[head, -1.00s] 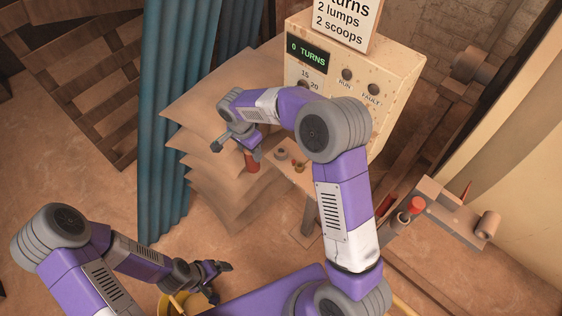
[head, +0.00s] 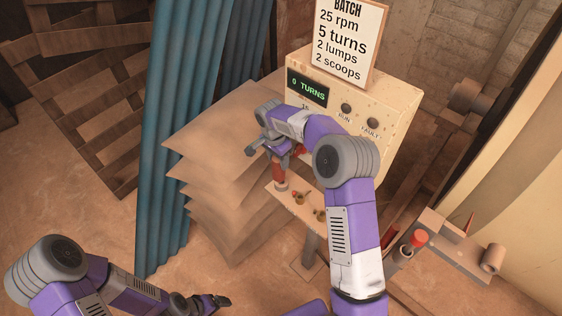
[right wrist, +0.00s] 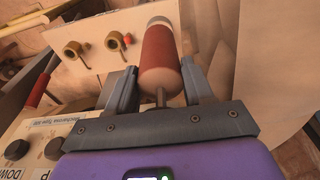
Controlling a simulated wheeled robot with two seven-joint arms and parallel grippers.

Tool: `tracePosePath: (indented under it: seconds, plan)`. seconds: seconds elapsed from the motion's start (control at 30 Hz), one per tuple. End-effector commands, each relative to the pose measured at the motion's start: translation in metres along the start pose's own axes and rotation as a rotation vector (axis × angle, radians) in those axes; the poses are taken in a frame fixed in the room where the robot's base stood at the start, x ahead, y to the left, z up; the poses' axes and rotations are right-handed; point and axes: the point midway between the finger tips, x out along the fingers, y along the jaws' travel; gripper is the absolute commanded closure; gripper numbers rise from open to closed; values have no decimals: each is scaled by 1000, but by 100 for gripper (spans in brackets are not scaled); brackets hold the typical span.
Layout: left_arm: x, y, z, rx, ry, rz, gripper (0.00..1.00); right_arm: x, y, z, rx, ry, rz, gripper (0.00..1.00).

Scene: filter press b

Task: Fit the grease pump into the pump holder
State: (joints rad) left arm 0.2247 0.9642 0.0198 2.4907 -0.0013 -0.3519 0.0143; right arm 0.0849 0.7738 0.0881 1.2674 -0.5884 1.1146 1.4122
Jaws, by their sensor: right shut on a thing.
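The grease pump, a red-brown cylinder (head: 278,172), is held by my right gripper (head: 272,148) over the small wooden stand. In the right wrist view the pump (right wrist: 160,62) lies between the two fingers of my right gripper (right wrist: 160,85), with a thin rod toward the palm. The pump holder, a grey ring (head: 280,187), shows at the pump's lower end on the stand; the pump hides most of it. The pump looks lined up with it, but I cannot tell whether it is inside or just above. My left gripper (head: 214,301) is low at the left, apart from everything.
Small brass pieces (head: 298,198) sit on the stand beside the holder. Stacked brown sheets or sacks (head: 220,135) are close on the left. A cream control box (head: 385,105) showing 0 TURNS stands behind. A bench with a red-topped item (head: 419,238) is at the right.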

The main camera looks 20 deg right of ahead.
Motion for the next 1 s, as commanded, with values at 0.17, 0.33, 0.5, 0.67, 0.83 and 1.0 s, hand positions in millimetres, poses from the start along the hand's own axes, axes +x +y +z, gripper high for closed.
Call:
tracePosePath:
  seconds: [0.17,0.33,0.5,0.67,0.83,1.0]
  plan:
    - [-2,1,0,0,0,0,15,2,0,-14,-1,0,-2,100]
    - [-3,1,0,0,0,0,15,19,1,-11,-3,-3,1,100]
    - [-5,2,0,0,0,0,15,36,0,-10,-1,0,-1,100]
    - [-4,2,0,0,0,0,15,36,0,-10,-1,1,-2,100]
    - [0,0,0,0,0,0,15,40,0,-9,-1,0,-2,100]
    - [-2,1,0,0,0,0,15,40,0,-9,-1,-1,0,25]
